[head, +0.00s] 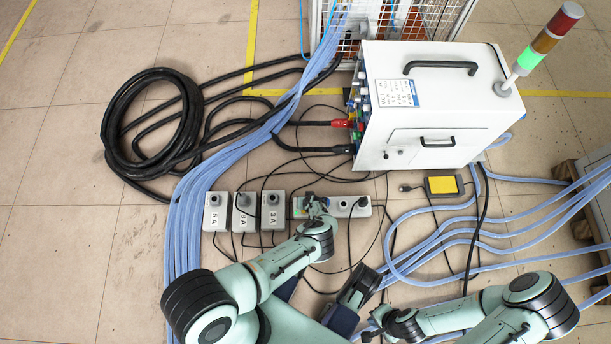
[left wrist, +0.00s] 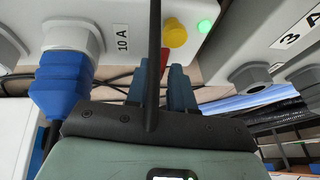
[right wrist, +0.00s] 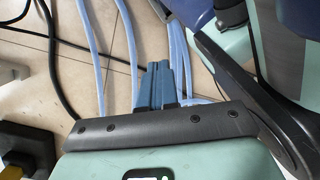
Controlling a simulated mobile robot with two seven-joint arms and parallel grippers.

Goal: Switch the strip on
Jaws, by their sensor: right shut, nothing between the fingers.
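The power strip (head: 343,208) lies on the floor at the centre of the head view, with plugs in its right part. In the left wrist view its grey body (left wrist: 122,18) bears a "10 A" label, a yellow button (left wrist: 174,34), a lit green lamp (left wrist: 204,26) and a red part just beyond my fingers. My left gripper (head: 313,200) is over the strip's left part; its fingers (left wrist: 166,75) look parted and hide part of the red one. Contact cannot be told. My right gripper (head: 369,335) is shut and empty, near the bottom of the head view (right wrist: 166,80).
Several grey boxes (head: 215,222) stand left of the strip, one marked "3 A" (left wrist: 265,60). A white heater cabinet (head: 425,105) with a signal tower showing green (head: 528,58) stands behind. Blue hoses (head: 190,190), black cables and a yellow-topped pedal (head: 443,185) lie around.

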